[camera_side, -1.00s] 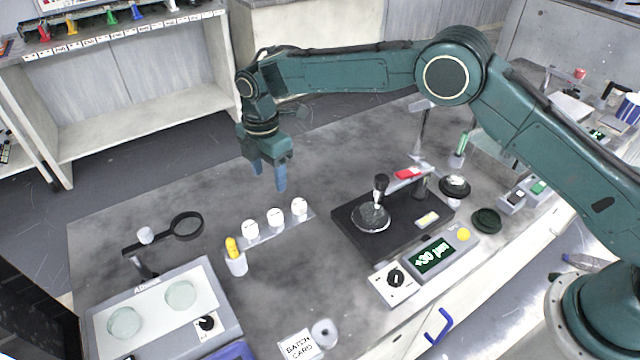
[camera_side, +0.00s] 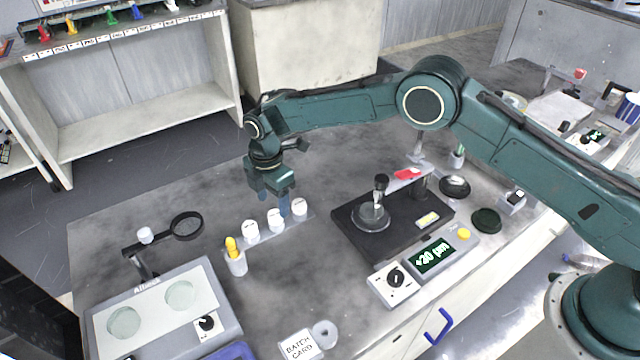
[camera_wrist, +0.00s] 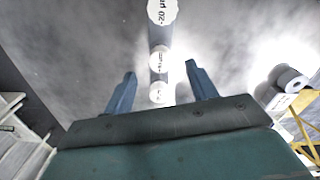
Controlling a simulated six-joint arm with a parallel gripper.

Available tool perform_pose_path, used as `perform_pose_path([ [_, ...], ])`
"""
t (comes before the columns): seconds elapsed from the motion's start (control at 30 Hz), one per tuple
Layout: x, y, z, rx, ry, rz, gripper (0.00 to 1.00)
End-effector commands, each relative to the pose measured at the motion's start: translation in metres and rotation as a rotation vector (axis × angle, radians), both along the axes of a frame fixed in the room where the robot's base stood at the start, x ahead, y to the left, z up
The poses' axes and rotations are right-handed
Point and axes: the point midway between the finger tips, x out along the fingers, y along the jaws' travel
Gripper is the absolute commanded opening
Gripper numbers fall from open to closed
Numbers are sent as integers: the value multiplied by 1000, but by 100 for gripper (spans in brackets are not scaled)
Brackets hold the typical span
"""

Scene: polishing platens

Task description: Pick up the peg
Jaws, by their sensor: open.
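Three white round-topped pieces with printed labels stand in a row on a light strip: a left one (camera_side: 251,230), a middle one (camera_side: 274,217) and a right one (camera_side: 299,206). A black-knobbed upright piece (camera_side: 380,188) stands on a round disc on a dark platform. I cannot tell which of these is the peg. My gripper (camera_side: 271,201) is open, pointing down, above and behind the row. In the wrist view, my gripper's blue fingers (camera_wrist: 160,70) spread to either side of the row, with a labelled white top (camera_wrist: 159,58) between the tips.
A yellow-topped holder (camera_side: 236,262) stands left of the row. A magnifier (camera_side: 186,226) and a two-disc machine (camera_side: 160,310) are at the left. The dark platform (camera_side: 345,232) and a readout box (camera_side: 434,258) are at the right. The bench behind the row is clear.

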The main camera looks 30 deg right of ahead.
Motion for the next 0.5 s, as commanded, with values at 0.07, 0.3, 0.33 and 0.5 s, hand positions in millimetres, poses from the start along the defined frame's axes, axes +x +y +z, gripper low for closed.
perform_pose_path([
  [0.07, -1, 0, -11, -2, 3, 0, 57],
  [0.3, -1, 0, -36, 0, 1, 0, 57],
  [0.33, -1, 0, -38, 0, 1, 0, 57],
  [0.5, -1, 0, -41, 0, 0, 0, 57],
])
